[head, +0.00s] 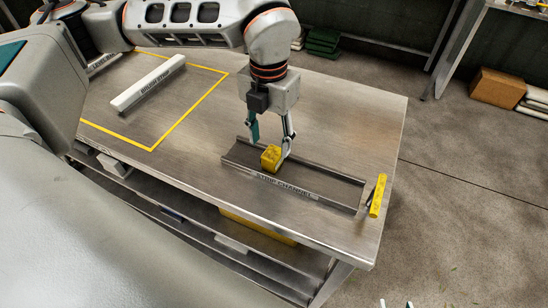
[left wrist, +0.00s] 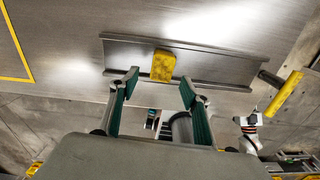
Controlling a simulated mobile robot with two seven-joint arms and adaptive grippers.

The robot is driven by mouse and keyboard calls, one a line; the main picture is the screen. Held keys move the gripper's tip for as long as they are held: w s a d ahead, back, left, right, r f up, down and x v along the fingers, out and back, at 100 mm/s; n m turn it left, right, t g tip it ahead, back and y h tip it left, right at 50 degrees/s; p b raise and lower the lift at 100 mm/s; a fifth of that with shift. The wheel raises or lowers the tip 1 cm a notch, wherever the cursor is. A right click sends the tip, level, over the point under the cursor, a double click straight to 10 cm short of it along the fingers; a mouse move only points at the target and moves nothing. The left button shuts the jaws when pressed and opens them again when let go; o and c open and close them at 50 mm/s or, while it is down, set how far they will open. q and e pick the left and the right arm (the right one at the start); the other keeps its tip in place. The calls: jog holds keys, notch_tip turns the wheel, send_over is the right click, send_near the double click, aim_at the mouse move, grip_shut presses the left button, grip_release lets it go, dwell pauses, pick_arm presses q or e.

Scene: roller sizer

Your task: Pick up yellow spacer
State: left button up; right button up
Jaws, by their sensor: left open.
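The yellow spacer (head: 270,157), a small yellow block, sits in the grey metal strip channel (head: 325,183) on the steel table. It also shows in the left wrist view (left wrist: 163,66), near the middle of the channel (left wrist: 215,65). My left gripper (head: 271,146) is open above the channel, with one finger close to the block; I cannot tell if it touches. In the left wrist view the two fingertips (left wrist: 158,82) are apart, to either side of the block in the picture. Two small tips, likely my right gripper (head: 395,303), show at the bottom edge of the head view; the rest is cut off.
A yellow-handled bar (head: 377,195) is at the table's right edge, right of the channel. A long white bar (head: 148,83) lies inside a yellow-taped outline at the left. The steel table (head: 365,115) is clear behind the channel. A shelf below holds a yellow item (head: 258,228).

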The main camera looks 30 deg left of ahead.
aim_at(273, 152)
pick_arm(q)
jog(key=f, duration=0.5)
jog(key=shift+w+d+f, duration=0.2)
jog(key=shift+w+f, duration=0.1)
jog(key=shift+f, duration=0.1)
jog(key=c, duration=1.2)
